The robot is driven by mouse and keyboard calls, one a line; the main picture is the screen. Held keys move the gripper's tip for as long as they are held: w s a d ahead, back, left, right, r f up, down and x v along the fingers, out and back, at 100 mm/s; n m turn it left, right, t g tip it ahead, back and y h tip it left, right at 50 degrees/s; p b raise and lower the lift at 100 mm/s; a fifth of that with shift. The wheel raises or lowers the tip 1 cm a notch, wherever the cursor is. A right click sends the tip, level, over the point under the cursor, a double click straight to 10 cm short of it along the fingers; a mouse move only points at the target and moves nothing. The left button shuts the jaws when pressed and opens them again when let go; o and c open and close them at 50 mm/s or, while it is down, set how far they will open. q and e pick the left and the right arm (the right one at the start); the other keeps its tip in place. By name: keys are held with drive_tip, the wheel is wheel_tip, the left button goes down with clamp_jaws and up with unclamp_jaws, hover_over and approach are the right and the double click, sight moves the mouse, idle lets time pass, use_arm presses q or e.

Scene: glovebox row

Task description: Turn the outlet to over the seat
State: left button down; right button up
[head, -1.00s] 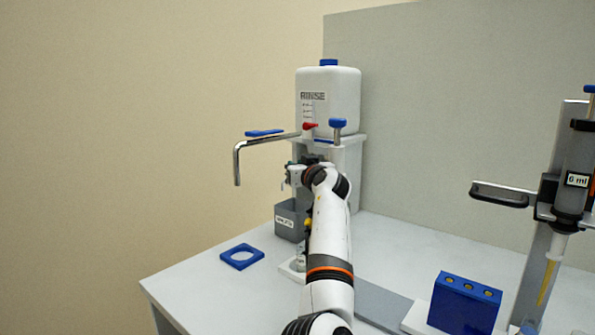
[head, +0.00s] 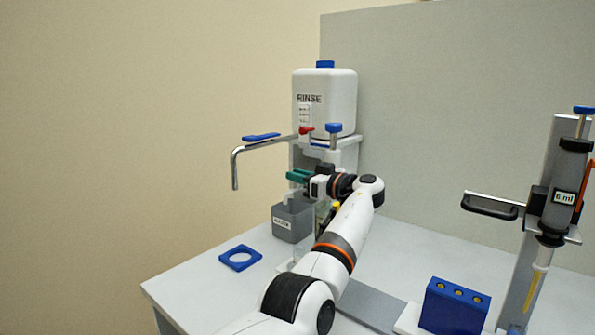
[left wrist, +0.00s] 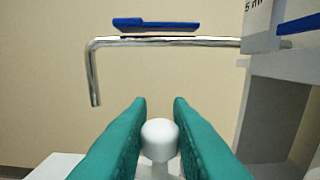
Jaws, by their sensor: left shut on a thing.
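The outlet is a bent metal pipe (head: 265,144) with a blue lever (head: 261,137). It runs left from the RINSE bottle stand, its end turned down at the far left. It also shows in the left wrist view (left wrist: 165,40), apart from my fingers. My left gripper (head: 298,176) is below the pipe, above a grey box. In the left wrist view its green fingers are shut on a white round-topped knob (left wrist: 160,138). My right gripper is out of view.
The white RINSE bottle (head: 325,105) stands behind the gripper. The grey labelled box (head: 292,224) is below it. A blue rack (head: 453,308) and a 6 ml syringe stand (head: 562,190) with a black handle are at right. The bench's left front is clear.

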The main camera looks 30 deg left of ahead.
use_arm(q)
drive_tip(key=shift+d+f, duration=0.1)
idle(0.3)
drive_tip(key=c, duration=1.3)
unclamp_jaws()
drive_tip(key=shift+s+d, duration=0.25)
drive_tip(key=shift+d, duration=1.75)
drive_tip(key=shift+s+d, duration=0.25)
drive_tip(key=shift+d, duration=1.7)
drive_tip(key=shift+s+d, duration=0.25)
drive_tip(key=shift+d, duration=1.75)
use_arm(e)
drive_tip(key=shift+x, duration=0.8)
